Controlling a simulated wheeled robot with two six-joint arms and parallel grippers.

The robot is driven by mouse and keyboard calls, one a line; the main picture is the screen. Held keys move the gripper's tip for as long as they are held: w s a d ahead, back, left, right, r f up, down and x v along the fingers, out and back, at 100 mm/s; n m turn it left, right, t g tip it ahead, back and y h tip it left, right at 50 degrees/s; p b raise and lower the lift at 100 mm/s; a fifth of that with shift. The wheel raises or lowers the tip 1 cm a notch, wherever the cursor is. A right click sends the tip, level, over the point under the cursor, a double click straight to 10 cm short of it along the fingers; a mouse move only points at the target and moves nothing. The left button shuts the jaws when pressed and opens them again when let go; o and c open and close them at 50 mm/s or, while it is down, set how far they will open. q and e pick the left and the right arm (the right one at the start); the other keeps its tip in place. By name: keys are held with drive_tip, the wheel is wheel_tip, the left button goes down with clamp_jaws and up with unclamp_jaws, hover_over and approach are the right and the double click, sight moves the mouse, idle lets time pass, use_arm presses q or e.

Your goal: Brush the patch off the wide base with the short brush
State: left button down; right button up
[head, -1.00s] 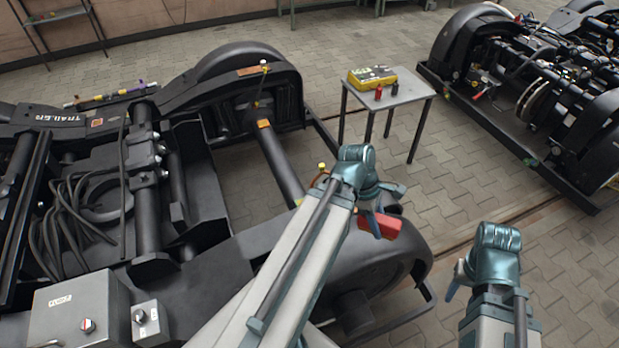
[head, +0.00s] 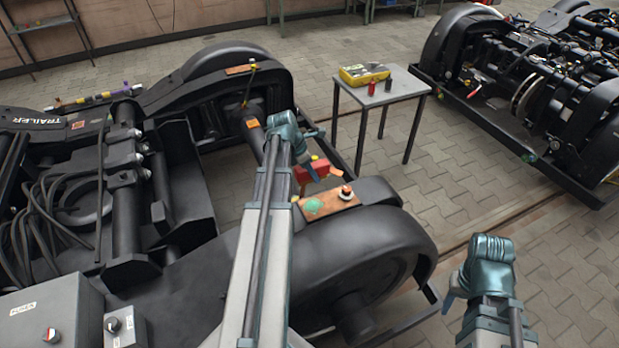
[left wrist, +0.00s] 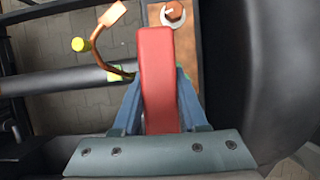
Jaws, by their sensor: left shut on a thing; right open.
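My left gripper (head: 306,168) is shut on a red block-like thing (head: 318,168), which I take for the short brush. In the left wrist view its red body (left wrist: 158,75) stands between the fingers; I see no bristles. It is held above and beyond a flat copper-brown plate (head: 330,203) on the near wheel cover, apparently the wide base. A green patch (head: 313,206) lies on the plate's left part, and a bolt (head: 346,192) stands on its right part. In the left wrist view the gripper hides much of the plate. My right gripper (head: 449,303) is open and empty.
A bent cable with a copper lug (left wrist: 113,13) and a yellow-capped piece (left wrist: 81,44) are close to the held thing. A small table (head: 385,93) bears a yellow box (head: 364,74) and small bottles. Another bogie (head: 520,75) stands at the right.

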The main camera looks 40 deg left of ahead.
use_arm(q)
drive_tip(key=shift+a+f, duration=0.15)
drive_tip(key=shift+a, duration=0.4)
wheel_tip(320, 180, down, 6)
drive_tip(key=b, duration=0.6)
